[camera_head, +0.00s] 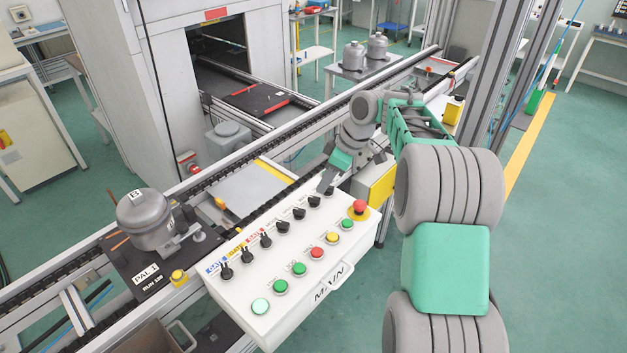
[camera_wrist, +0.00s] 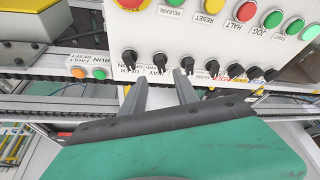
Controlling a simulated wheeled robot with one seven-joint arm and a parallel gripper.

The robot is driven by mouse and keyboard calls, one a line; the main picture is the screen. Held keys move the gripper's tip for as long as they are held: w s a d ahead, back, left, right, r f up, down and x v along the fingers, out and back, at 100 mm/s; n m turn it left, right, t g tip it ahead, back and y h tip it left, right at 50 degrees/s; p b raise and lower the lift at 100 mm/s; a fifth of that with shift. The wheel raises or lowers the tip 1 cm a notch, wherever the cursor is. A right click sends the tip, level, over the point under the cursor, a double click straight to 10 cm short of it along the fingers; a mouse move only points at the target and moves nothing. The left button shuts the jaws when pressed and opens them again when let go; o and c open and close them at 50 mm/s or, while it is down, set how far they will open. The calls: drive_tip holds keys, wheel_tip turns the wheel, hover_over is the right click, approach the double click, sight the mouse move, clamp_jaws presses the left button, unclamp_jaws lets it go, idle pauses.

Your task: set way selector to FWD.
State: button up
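The way selector is a small black knob (camera_wrist: 160,62) on the white control panel (camera_wrist: 200,40). In the wrist view its label, partly blocked, reads WAY with FWD. In the head view it appears to be the black knob (camera_head: 313,201) second from the panel's far right end. Which way its pointer is turned is too small to tell. My gripper (camera_wrist: 158,80) is open and empty, its two grey fingers spread to either side below the way selector. Contact cannot be made out. In the head view my gripper (camera_head: 325,184) is over the panel's far right end.
A red emergency stop (camera_head: 359,207) and several coloured push buttons line the panel's front. A conveyor rail (camera_head: 230,147) runs behind it, and a grey compressor (camera_head: 146,217) sits on a pallet.

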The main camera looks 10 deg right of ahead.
sight(315, 198)
drive_tip(key=x, duration=0.6)
drive_tip(key=shift+s+f+p, duration=0.1)
drive_tip(key=shift+f+p, duration=0.3)
drive_tip(key=shift+f, duration=0.05)
drive_tip(key=shift+a, duration=0.1)
clamp_jaws()
